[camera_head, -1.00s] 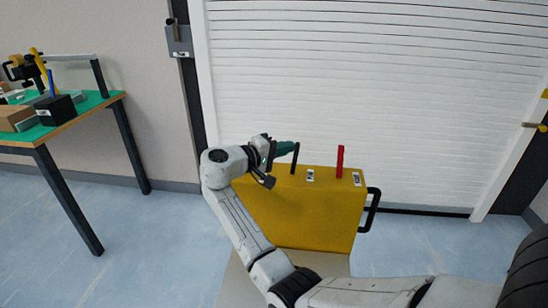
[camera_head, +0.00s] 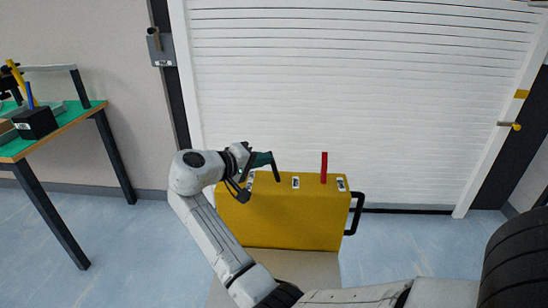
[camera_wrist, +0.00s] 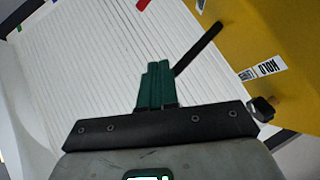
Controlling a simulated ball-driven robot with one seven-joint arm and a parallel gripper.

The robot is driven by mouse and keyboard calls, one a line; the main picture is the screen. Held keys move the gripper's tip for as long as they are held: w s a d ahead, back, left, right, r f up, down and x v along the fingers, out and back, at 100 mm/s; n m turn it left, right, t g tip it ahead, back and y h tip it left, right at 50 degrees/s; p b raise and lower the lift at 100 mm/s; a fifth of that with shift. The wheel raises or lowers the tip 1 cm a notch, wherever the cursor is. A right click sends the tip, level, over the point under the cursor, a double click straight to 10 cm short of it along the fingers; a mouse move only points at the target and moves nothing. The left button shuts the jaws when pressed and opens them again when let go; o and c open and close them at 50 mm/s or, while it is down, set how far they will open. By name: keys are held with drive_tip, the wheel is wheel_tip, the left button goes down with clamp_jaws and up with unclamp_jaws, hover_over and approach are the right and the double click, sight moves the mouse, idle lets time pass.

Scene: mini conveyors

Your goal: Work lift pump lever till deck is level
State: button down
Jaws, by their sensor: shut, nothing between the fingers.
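A yellow box-shaped unit (camera_head: 290,222) stands in front of the white shutter. A thin black lever (camera_head: 275,167) rises from its top and leans left; it also shows in the wrist view (camera_wrist: 200,47). A short red upright bar (camera_head: 324,167) stands farther right on the same top. My gripper (camera_head: 264,160), with green fingers, is at the left side of the black lever, near its upper part. In the wrist view the fingers (camera_wrist: 157,70) are shut and empty, with the lever beside them, not between them. Whether they touch it I cannot tell. I cannot identify the deck for certain.
A tan flat surface (camera_head: 325,268) lies at the unit's foot. A black handle (camera_head: 355,214) sticks out from its right side. A green-topped table (camera_head: 72,112) stands at the left. The white shutter (camera_head: 350,110) closes the back. Blue floor is clear between table and unit.

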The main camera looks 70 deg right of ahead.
drive_tip(key=shift+v, duration=2.25)
drive_tip(key=s+a+f+n+t+y+p, duration=0.2)
drive_tip(key=s+a+f+t+y+p, duration=0.1)
drive_tip(key=s+a+f, duration=0.4)
drive_tip(key=s+a+f+n+t+y+p, duration=0.2)
drive_tip(key=a+f+n+t+y+p, duration=0.15)
drive_tip(key=f, duration=0.55)
drive_tip(key=s+a+f+n+y+p, duration=0.2)
drive_tip(key=s+a+y, duration=0.5)
drive_tip(key=s+a, duration=0.5)
drive_tip(key=a+p, duration=0.1)
drive_tip(key=a, duration=0.3)
drive_tip(key=shift+s+f, duration=0.2)
drive_tip(key=shift+f, duration=0.1)
